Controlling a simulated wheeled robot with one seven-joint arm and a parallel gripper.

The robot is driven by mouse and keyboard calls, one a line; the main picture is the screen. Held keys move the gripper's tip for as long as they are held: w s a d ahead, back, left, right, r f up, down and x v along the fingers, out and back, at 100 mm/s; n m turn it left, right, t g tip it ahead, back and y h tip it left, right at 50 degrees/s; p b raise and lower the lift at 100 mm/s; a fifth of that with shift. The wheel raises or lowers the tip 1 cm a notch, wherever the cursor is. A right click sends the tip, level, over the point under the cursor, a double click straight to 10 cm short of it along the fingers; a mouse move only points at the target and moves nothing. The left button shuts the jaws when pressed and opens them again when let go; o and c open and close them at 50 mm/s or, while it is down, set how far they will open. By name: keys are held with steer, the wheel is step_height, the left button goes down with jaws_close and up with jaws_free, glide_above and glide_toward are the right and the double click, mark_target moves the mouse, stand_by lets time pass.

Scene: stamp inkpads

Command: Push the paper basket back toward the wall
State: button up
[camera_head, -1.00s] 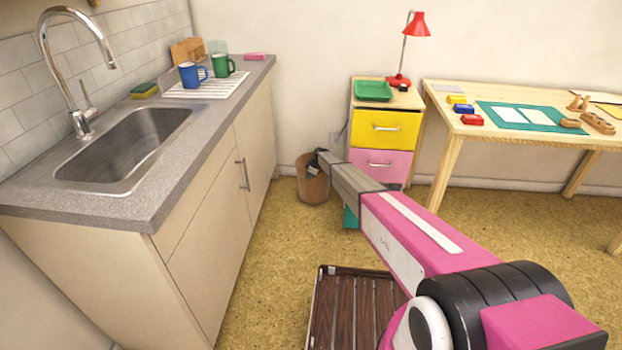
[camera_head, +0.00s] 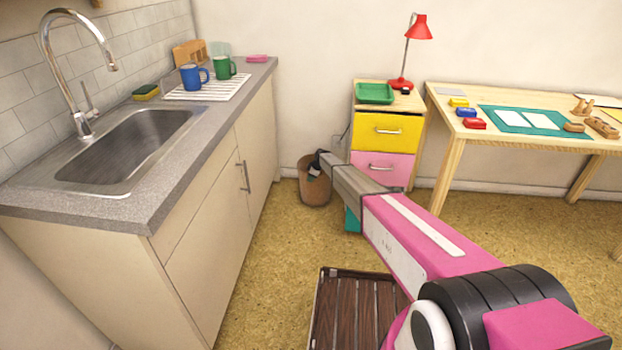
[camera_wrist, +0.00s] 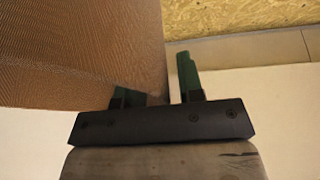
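The brown paper basket (camera_head: 312,190) stands on the floor near the back wall, between the sink cabinet and the drawer unit. My gripper (camera_head: 315,172) reaches to its upper part in the head view. In the wrist view the basket's mesh wall (camera_wrist: 75,50) fills the upper left. My gripper (camera_wrist: 155,82) has its two dark green fingers apart. The right finger stands clear beside the basket's edge. The left finger overlaps the basket wall and is partly hidden; I cannot tell whether it presses on it.
The sink cabinet (camera_head: 205,235) bounds the left side. The drawer unit (camera_head: 385,135) stands close to the right of the basket, and a wooden desk (camera_head: 448,140) is farther right. A dark slatted wooden piece (camera_head: 350,305) is at the front.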

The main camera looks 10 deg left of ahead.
steer(key=v, duration=1)
steer(key=shift+r, duration=0.35)
steer(key=shift+d, duration=0.15)
